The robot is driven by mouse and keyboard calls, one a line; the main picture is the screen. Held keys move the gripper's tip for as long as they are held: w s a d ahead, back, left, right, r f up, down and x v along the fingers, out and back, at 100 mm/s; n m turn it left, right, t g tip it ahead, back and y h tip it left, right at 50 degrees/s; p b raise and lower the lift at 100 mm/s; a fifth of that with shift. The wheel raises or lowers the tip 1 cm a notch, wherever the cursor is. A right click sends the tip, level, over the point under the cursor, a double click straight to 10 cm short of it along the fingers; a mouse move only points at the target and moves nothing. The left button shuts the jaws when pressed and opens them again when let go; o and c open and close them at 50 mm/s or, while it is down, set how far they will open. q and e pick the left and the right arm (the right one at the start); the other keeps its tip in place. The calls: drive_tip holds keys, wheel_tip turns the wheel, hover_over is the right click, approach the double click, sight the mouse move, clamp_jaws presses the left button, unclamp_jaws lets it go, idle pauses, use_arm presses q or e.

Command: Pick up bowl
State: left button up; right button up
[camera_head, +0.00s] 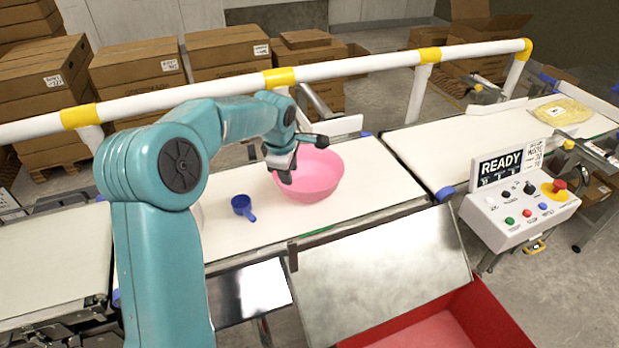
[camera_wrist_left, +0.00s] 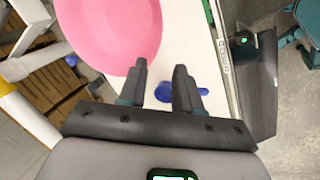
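A pink bowl (camera_head: 315,180) stands upright on the white belt. It also shows at the upper left of the left wrist view (camera_wrist_left: 112,30). I cannot tell whether a finger touches the bowl. My right gripper is not in view.
A blue scoop (camera_head: 242,206) lies on the belt left of the bowl. A white and yellow rail (camera_head: 350,67) runs behind the belt. A control box (camera_head: 520,205) reading READY stands at right. A red bin (camera_head: 480,320) and a metal chute (camera_head: 385,265) are in front.

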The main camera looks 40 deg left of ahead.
sight(296, 193)
use_arm(q)
drive_tip(key=p+x, duration=0.3)
drive_tip(key=x, duration=0.8)
drive_tip(key=shift+w+f, duration=0.2)
drive_tip(key=shift+w, duration=0.05)
drive_tip(key=shift+w+f, duration=0.15)
drive_tip(key=shift+f, duration=0.1)
drive_tip(key=shift+d, duration=0.1)
drive_tip(key=shift+c, duration=1.2)
clamp_jaws()
